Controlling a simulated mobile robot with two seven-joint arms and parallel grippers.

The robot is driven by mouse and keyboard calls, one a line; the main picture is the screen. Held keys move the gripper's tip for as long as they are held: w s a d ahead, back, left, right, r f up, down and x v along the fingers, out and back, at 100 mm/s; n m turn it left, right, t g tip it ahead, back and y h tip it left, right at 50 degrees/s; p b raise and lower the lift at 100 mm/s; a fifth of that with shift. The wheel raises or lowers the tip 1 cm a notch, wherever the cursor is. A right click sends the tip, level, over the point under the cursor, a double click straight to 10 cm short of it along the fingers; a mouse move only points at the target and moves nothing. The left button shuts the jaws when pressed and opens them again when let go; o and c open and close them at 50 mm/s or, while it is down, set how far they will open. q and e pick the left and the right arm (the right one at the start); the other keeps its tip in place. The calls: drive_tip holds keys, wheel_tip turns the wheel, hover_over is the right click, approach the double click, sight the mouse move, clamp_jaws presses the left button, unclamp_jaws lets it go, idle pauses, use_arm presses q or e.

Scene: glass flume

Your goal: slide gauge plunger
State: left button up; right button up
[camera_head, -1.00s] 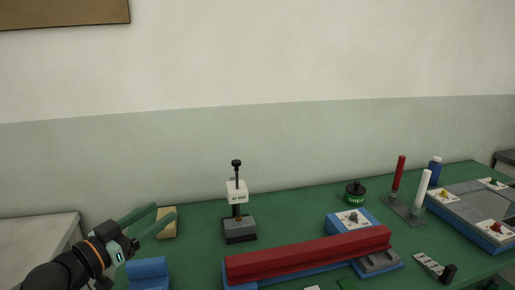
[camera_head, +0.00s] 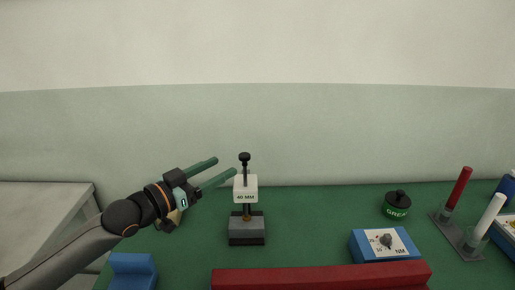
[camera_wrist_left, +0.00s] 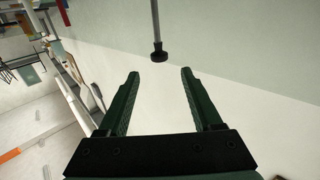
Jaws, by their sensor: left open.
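The gauge stands upright on the green bench in the head view. It has a dark plunger with a round black knob (camera_head: 244,157) on top, a white labelled block (camera_head: 245,188) around the rod, and a grey base (camera_head: 246,227). My left gripper (camera_head: 225,166) is open and empty, just left of the plunger at about knob height, its green fingers pointing right. In the left wrist view the plunger's knob (camera_wrist_left: 158,55) shows just beyond the open fingertips (camera_wrist_left: 160,73), roughly centred between them. My right gripper is not in view.
A long red bar (camera_head: 320,277) lies in front of the gauge. A blue dial box (camera_head: 385,244), a green-labelled black pot (camera_head: 397,205) and a stand with red and white rods (camera_head: 457,236) are to the right. A blue block (camera_head: 132,270) is front left.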

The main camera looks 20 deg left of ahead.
use_arm(q)
drive_tip(key=p+x, duration=0.1)
drive_tip(key=x, duration=1)
drive_tip(key=shift+w+d, duration=0.15)
drive_tip(key=shift+w, duration=0.2)
clamp_jaws()
idle(1.1)
